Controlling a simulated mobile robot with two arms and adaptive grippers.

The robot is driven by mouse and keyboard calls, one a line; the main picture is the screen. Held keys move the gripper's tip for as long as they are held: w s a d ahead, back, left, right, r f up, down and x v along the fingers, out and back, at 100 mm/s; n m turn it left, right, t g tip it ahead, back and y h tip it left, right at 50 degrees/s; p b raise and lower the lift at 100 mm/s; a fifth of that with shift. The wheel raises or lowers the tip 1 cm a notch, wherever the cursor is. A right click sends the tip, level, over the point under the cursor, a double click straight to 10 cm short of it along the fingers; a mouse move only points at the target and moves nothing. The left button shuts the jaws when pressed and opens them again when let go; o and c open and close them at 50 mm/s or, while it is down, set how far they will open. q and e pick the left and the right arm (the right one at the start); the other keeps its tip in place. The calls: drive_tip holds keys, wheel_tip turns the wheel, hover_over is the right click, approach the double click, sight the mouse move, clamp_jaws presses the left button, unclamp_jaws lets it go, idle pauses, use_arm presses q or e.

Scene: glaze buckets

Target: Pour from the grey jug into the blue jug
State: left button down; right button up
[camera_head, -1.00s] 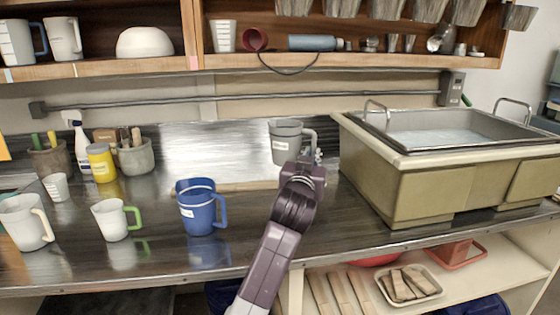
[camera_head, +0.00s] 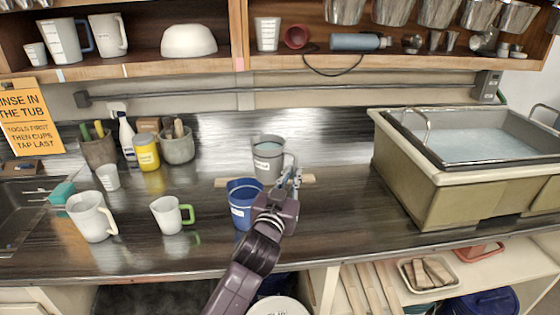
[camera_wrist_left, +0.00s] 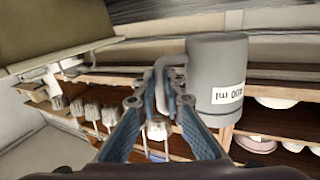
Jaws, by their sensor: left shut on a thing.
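The grey jug (camera_head: 268,160), with a white label and a greyish liquid surface near its rim, looks upright in the head view. My left gripper (camera_head: 293,178) is shut on its handle, at the jug's right side. The left wrist view shows the grey jug (camera_wrist_left: 216,75) just right of my left fingers (camera_wrist_left: 163,98), its label turned upside down. The blue jug (camera_head: 241,210) stands on the counter, nearer and slightly left of the grey jug. My left gripper and wrist cover its right side, and its handle is hidden. My right gripper is not in view.
A wooden stick (camera_head: 307,179) lies behind the blue jug. A white jug with a green handle (camera_head: 167,215) and a cream jug (camera_head: 90,216) stand to the left. The tub (camera_head: 430,185) of water is at right, the shelf (camera_head: 200,64) above.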

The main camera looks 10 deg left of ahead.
use_arm(q)
drive_tip(key=shift+s+a+r, duration=0.1)
drive_tip(key=shift+s+r, duration=0.05)
drive_tip(key=shift+r, duration=0.1)
drive_tip(key=shift+f, duration=0.15)
drive_tip(key=shift+s+d+f+n+g+b, duration=0.15)
drive_tip(key=shift+d+f+n+b, duration=0.15)
drive_tip(key=shift+n, duration=0.45)
drive_tip(key=shift+s+d+f+n+g+b, duration=0.15)
drive_tip(key=shift+d+f+n+b, duration=0.2)
drive_tip(key=shift+n, duration=0.4)
